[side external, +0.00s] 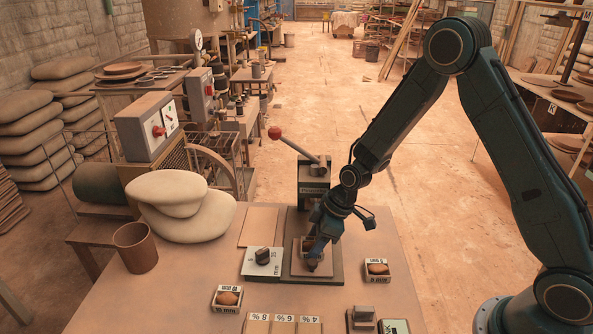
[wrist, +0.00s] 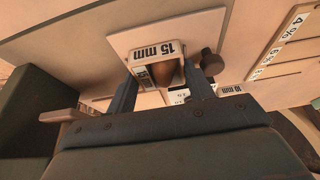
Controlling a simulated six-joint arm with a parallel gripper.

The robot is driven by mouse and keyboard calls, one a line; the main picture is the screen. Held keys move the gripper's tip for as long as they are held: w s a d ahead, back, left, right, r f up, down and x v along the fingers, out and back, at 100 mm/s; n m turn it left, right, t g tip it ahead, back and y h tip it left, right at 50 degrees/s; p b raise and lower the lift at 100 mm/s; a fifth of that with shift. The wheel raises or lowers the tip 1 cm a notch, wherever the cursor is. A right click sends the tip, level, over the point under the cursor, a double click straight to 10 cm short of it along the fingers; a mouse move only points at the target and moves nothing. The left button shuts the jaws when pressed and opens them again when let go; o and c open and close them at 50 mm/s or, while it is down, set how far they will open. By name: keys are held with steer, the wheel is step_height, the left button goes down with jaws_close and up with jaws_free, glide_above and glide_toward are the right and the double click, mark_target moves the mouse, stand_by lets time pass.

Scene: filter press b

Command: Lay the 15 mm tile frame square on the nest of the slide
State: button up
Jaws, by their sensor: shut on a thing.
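My gripper (wrist: 160,80) is shut on the 15 mm tile frame (wrist: 155,50), a small white-labelled frame with a brown piece showing inside it. The frame sits between the two fingers in the wrist view, its label upside down. In the side view my gripper (side external: 313,264) points down over the slide (side external: 330,277), a dark base in front of the press (side external: 313,190). The fingers hide most of the nest and the held frame there. I cannot tell whether the frame touches the nest or is square to it.
A 5 mm frame (side external: 377,270) lies right, a 10 mm frame (side external: 228,298) front left. Percent-marked cards (side external: 284,325) lie at the front. The press lever has a red ball (side external: 274,132).

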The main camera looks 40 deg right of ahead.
steer(key=shift+f, duration=0.1)
steer(key=o, duration=1.2)
steer(key=shift+s, duration=0.1)
steer(key=v, duration=1.3)
steer(key=shift+d+r, duration=0.2)
steer(key=shift+r, duration=0.2)
steer(key=shift+r, duration=0.15)
